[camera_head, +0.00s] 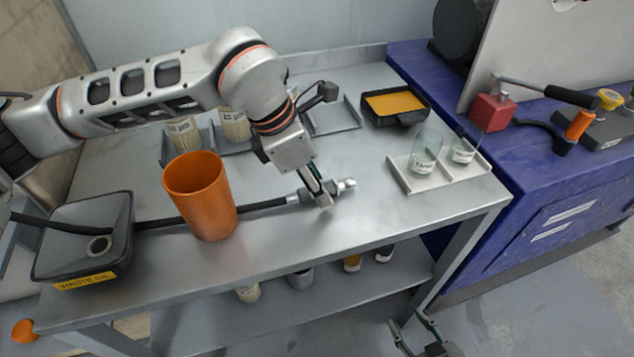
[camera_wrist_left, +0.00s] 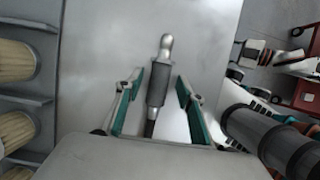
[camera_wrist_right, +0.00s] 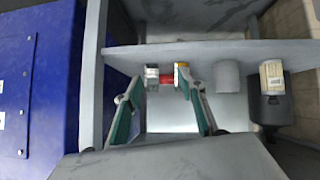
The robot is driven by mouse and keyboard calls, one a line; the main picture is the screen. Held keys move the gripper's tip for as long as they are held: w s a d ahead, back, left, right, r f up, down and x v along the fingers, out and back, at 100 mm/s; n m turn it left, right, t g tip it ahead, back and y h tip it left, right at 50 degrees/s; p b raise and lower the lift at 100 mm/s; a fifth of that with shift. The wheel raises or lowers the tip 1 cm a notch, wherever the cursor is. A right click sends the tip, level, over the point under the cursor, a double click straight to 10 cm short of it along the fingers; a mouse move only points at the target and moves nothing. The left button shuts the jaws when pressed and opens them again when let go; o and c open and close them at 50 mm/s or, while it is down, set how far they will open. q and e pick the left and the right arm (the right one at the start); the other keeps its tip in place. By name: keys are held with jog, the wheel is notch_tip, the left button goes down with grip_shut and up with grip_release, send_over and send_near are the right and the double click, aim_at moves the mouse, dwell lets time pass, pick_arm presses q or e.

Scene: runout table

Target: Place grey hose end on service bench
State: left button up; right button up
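The grey hose end (camera_head: 345,185), a metal nozzle with a ribbed collar, appears to lie on the service bench (camera_head: 375,225), right of the orange cup. Its black hose (camera_head: 262,206) runs left behind the cup to the waste oil tray. My left gripper (camera_head: 324,196) is low over the bench at the hose end. In the left wrist view the fingers stand apart on either side of the collar (camera_wrist_left: 156,88), with gaps on both sides. My right gripper (camera_head: 424,332) is open and empty in front of the bench, below its top; its fingers show apart in the right wrist view (camera_wrist_right: 168,92).
The orange cup (camera_head: 203,198) stands close to my left gripper. The waste oil tray (camera_head: 72,270) is at the left. A white tray (camera_head: 450,178) with two glass jars and a black tray with orange content (camera_head: 396,104) are at the right. Several containers stand on the lower shelf (camera_head: 320,288).

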pick_arm(q)
jog(key=p+v, duration=0.1)
jog(key=v, duration=1.1)
